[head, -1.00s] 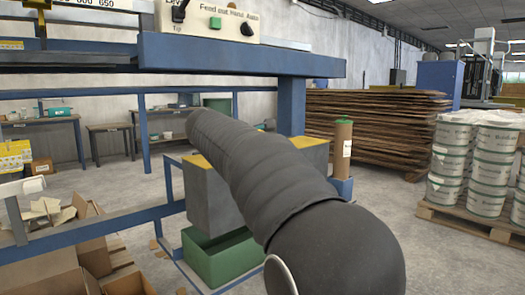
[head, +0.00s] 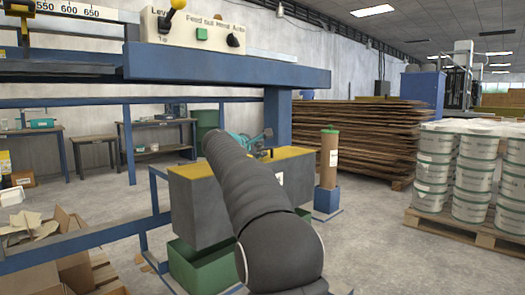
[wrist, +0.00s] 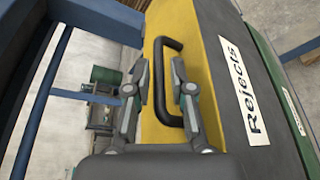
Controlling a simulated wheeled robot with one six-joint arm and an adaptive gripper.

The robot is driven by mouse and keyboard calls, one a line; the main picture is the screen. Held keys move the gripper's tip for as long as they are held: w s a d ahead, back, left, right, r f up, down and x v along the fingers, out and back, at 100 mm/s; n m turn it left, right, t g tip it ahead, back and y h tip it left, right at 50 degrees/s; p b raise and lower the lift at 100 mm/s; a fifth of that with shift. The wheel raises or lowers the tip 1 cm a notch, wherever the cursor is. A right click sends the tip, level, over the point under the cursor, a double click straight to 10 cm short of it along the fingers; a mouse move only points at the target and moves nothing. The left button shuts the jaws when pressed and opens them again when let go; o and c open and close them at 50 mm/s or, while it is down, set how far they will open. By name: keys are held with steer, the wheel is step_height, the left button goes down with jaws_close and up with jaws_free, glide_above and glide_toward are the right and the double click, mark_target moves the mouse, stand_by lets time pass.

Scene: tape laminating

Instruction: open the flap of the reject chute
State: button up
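The reject chute is a grey box (head: 205,212) with a yellow flap (head: 187,171) on top, and the flap looks closed. In the wrist view the yellow flap (wrist: 206,85) carries a black bar handle (wrist: 159,97). A white "Rejects" label (wrist: 250,90) is on the grey face beside it. My gripper (wrist: 168,66) is open, with one finger on each side of the handle; I cannot tell whether either finger touches it. In the head view my gripper (head: 257,143) is at the flap's far side, partly hidden by my arm.
A green bin (head: 205,270) stands below the chute. A blue beam (head: 230,65) with a control box (head: 195,30) runs above. A brown roll (head: 329,160) stands to the right, then stacked boards (head: 365,130) and a pallet of tubs (head: 470,180). Open cartons (head: 65,245) are at left.

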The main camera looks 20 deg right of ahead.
steer(key=shift+x, duration=1.15)
jaws_close()
steer(key=shift+r, duration=0.1)
